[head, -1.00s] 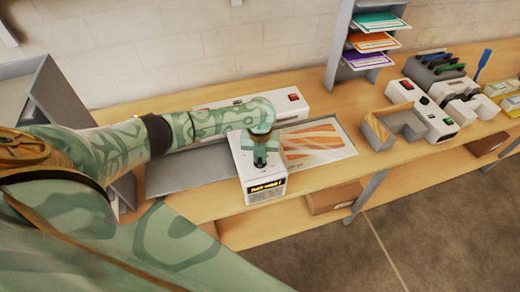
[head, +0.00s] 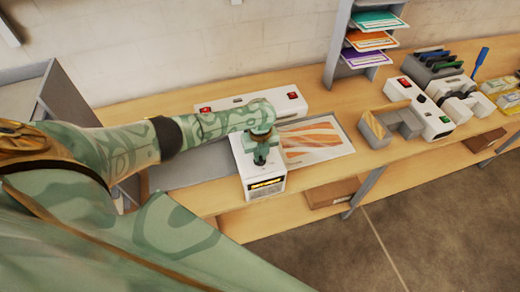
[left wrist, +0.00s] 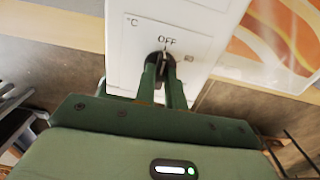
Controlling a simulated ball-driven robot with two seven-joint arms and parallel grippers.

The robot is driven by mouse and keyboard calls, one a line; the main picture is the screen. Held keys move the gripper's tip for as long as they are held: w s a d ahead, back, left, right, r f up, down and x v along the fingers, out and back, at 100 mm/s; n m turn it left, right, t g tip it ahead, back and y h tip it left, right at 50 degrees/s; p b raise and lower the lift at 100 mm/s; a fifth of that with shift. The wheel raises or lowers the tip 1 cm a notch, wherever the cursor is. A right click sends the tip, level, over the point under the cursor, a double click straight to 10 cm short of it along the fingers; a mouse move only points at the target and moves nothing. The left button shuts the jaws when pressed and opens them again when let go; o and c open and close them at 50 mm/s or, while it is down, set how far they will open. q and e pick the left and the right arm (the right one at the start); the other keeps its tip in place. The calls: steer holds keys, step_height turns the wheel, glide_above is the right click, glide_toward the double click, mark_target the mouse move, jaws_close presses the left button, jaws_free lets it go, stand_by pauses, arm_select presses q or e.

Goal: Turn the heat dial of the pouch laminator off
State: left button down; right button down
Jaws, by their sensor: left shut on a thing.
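The pouch laminator shows a white control box (head: 262,187) at the bench front, with a dark display (head: 266,184) bearing small yellow text that I cannot read. The heat dial (left wrist: 160,62) is a dark round knob on the box's white top panel, with "OFF" and "°C" printed around it. My left gripper (head: 260,160) comes down on the dial from above. In the left wrist view my left gripper (left wrist: 161,75) has its two fingers shut on the dial, hiding much of it. I cannot tell exactly where its pointer stands. My right gripper is out of view.
A long white unit (head: 262,106) with red switches lies behind. An orange-striped sheet (head: 315,140) lies right of the box. A tray rack (head: 345,45), a grey-and-wood holder (head: 391,127) and other devices stand further right. The bench front edge is close.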

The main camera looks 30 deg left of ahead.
arm_select(q)
steer(key=shift+w+r, duration=0.1)
steer(key=shift+w, duration=0.05)
steer(key=c, duration=1.5)
jaws_free()
steer(key=shift+o, duration=0.2)
step_height(320, 180, up, 16)
steer(key=p, duration=0.2)
steer(key=shift+r+p, duration=0.15)
steer(key=shift+p, duration=0.15)
